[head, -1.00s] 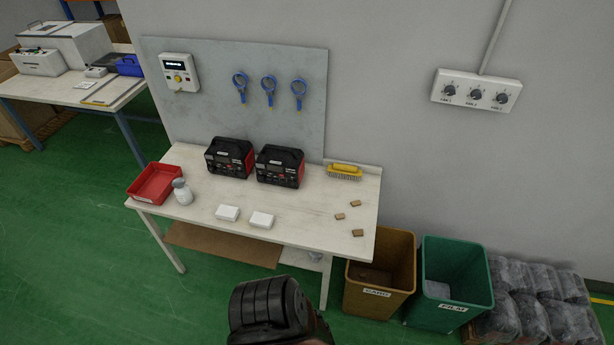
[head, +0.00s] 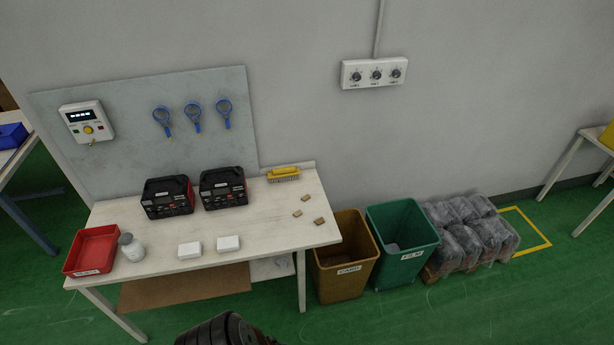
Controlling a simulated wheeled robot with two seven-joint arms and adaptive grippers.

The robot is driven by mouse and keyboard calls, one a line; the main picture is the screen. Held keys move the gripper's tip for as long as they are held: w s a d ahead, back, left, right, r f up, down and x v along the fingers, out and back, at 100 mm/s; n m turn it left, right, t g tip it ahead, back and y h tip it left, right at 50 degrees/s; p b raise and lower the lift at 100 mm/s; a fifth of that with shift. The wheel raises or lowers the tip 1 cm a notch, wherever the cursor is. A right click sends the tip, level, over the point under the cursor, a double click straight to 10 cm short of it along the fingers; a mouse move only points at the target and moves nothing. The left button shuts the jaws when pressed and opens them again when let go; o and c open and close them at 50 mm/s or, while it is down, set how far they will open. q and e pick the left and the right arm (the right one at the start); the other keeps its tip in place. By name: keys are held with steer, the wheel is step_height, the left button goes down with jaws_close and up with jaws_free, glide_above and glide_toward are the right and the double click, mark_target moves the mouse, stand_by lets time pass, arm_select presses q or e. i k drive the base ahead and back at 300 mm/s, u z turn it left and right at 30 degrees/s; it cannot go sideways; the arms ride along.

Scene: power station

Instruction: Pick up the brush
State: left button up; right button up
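The brush (head: 283,174) has a yellow back and pale bristles. It lies at the back right of the white workbench (head: 270,212), close to the wall and right of two black-and-red devices. A dark, rounded part at the bottom edge belongs to my own body. Neither my left nor my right gripper shows in the head view. Nothing touches the brush.
On the bench are two black devices (head: 222,188), a red tray (head: 92,250), a grey-white bottle (head: 131,247), white boxes (head: 228,243) and small brown blocks (head: 305,198). A brown bin (head: 345,270) and green bin (head: 404,250) stand right of it. Wrapped bags (head: 470,235) lie beyond.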

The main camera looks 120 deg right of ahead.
mark_target(279, 174)
steer(key=z, duration=4.05)
